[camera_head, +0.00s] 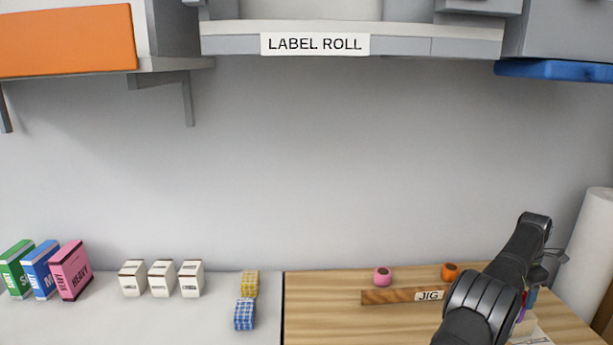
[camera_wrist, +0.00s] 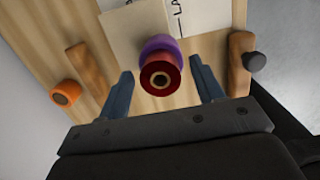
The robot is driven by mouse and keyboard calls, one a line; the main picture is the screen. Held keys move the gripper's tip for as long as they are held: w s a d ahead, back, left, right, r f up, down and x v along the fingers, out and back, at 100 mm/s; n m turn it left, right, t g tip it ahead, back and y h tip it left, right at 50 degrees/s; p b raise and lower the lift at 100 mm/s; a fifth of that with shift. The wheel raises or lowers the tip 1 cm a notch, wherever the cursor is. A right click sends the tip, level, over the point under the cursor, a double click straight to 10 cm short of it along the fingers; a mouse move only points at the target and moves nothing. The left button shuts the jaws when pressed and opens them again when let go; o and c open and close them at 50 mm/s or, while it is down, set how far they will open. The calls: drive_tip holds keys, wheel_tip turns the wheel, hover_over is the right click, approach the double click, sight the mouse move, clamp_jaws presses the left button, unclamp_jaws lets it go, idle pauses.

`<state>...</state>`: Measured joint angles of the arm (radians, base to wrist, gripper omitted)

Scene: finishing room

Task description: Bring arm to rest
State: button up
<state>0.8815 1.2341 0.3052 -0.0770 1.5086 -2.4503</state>
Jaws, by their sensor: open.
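My arm (camera_head: 490,300) reaches over the right side of the wooden board in the head view, and its end is mostly hidden behind its own links. In the wrist view my gripper (camera_wrist: 162,95) is open, with its two blue-grey fingers apart. A dark red roll (camera_wrist: 161,80) with a purple roll (camera_wrist: 158,44) behind it shows between and beyond the fingers. I cannot tell whether the fingers touch either one; a gap shows on both sides.
An orange roll (camera_head: 450,271), a pink roll (camera_head: 382,275) and a wooden bar marked JIG (camera_head: 390,297) are on the board. Yellow (camera_head: 249,283) and blue (camera_head: 244,315) checked packs, white boxes (camera_head: 162,278) and coloured boxes (camera_head: 70,271) stand left. A LABEL ROLL shelf (camera_head: 400,44) hangs above.

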wheel_tip(320, 180, up, 11)
drive_tip(key=a, duration=0.1)
drive_tip(key=f, duration=0.8)
drive_tip(key=d+f, duration=0.1)
drive_tip(key=f, duration=0.2)
drive_tip(key=shift+f, duration=0.4)
wheel_tip(320, 180, up, 4)
drive_tip(key=shift+s+d+r, duration=0.1)
drive_tip(key=shift+s+r, duration=0.05)
drive_tip(key=s+d+r, duration=0.2)
drive_tip(key=s+r, duration=0.5)
drive_tip(key=s, duration=0.4)
drive_tip(key=w+a+f+n, duration=0.1)
drive_tip(key=w+a+f, duration=0.1)
drive_tip(key=w+a, duration=0.85)
drive_tip(key=w+a+f, duration=0.1)
drive_tip(key=w+a, duration=0.6)
drive_tip(key=a, duration=0.7)
drive_tip(key=w+a+f, duration=0.2)
drive_tip(key=a, duration=1.1)
drive_tip(key=w+a+f+n, duration=0.1)
drive_tip(key=w+a, duration=0.1)
drive_tip(key=a, duration=1.2)
drive_tip(key=shift+w+f, duration=0.3)
drive_tip(key=shift+f, duration=0.1)
